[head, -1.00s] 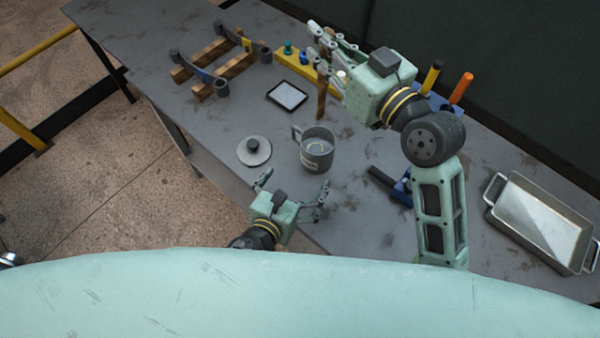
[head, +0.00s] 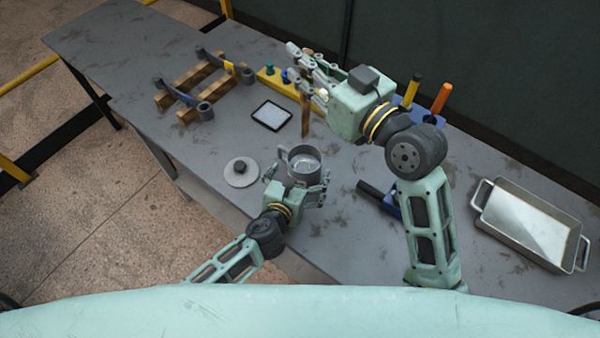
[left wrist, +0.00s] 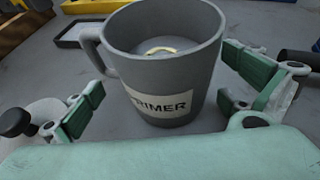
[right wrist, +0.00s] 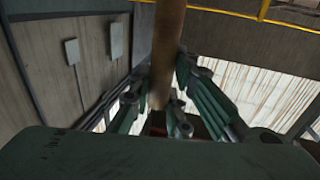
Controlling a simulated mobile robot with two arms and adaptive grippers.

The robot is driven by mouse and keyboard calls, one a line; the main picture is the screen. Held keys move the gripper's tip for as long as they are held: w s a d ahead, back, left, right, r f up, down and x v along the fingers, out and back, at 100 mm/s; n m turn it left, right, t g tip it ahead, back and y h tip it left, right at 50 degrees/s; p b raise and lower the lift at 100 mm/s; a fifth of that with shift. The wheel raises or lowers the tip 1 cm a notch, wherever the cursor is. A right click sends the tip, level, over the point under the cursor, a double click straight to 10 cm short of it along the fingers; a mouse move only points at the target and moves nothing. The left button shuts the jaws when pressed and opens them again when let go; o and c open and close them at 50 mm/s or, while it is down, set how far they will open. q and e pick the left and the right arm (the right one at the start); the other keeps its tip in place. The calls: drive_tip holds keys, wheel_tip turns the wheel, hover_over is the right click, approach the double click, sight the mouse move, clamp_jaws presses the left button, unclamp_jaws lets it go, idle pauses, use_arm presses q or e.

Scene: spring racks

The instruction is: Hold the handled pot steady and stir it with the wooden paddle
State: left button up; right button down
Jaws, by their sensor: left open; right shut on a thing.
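The grey handled pot (head: 304,160) stands upright on the bench, with its handle toward the upper left. In the left wrist view the pot (left wrist: 165,65) shows a "PRIMER" label and a yellowish ring shape inside. My left gripper (head: 297,186) is open, its fingers on either side of the pot's near side; in the left wrist view a gap shows at the right finger. My right gripper (head: 313,80) is shut on the wooden paddle (head: 305,115), which hangs down behind the pot, outside it. The paddle's shaft (right wrist: 166,50) also shows in the right wrist view.
A round lid (head: 241,174) with a dark knob lies left of the pot. A tablet-like panel (head: 271,115) lies behind it. A wooden rack (head: 190,92) stands back left. A metal tray (head: 530,222) is at the right. A dark-handled tool (head: 376,194) lies right of the pot.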

use_arm(q)
drive_tip(key=shift+c, duration=0.3)
drive_tip(key=shift+s, duration=0.1)
drive_tip(key=c, duration=1.8)
drive_tip(key=shift+a, duration=0.1)
drive_tip(key=o, duration=1.6)
drive_tip(key=shift+f, duration=0.15)
